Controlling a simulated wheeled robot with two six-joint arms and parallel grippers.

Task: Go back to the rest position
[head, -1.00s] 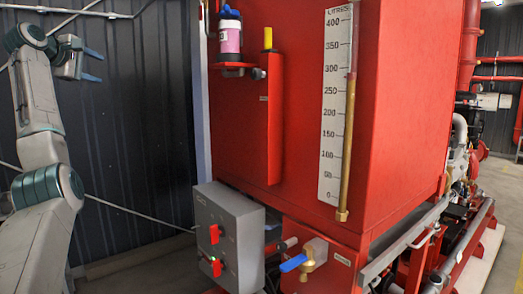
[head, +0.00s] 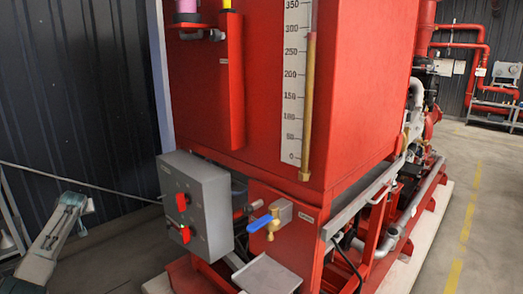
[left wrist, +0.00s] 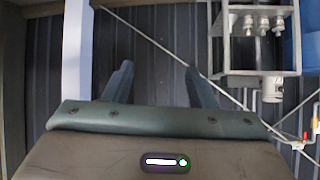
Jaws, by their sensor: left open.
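My left gripper (head: 84,216) is low at the left of the head view, in front of the dark wall and left of the grey control box (head: 197,205). In the left wrist view its two dark blue-green fingers (left wrist: 159,82) stand apart with nothing between them. It is open, empty and apart from the pump unit. My right gripper is in neither view.
The red tank (head: 350,90) with its litre scale (head: 295,85) fills the middle. The control box has two red switches, and a blue-handled valve (head: 263,222) sits right of it. Clear floor with a yellow line (head: 468,220) lies at the right.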

